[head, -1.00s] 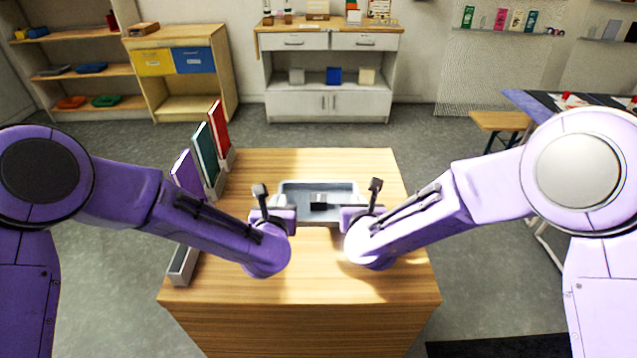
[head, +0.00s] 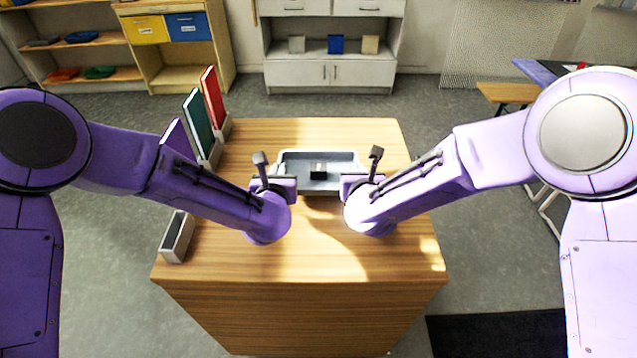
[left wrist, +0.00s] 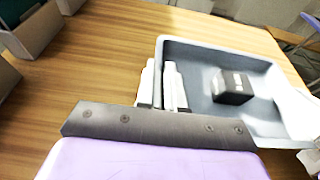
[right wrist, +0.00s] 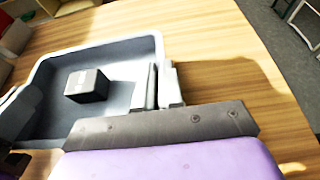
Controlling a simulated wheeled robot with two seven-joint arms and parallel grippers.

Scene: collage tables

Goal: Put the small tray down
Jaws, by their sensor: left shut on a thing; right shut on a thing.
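The small tray (head: 319,157) is grey with a pale rim and is at the middle of the wooden table. A small dark box (head: 318,170) lies in it; it also shows in the left wrist view (left wrist: 232,87) and in the right wrist view (right wrist: 87,85). My left gripper (head: 284,184) is shut on the tray's left wall (left wrist: 180,60). My right gripper (head: 352,184) is shut on its right wall (right wrist: 157,60). The tray looks level. I cannot tell whether its underside touches the table.
The wooden table (head: 320,262) is clear in front of the tray. Upright red (head: 212,97), teal (head: 198,123) and purple (head: 178,138) panels stand in holders along the left edge. An empty grey holder (head: 177,237) is at the front left.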

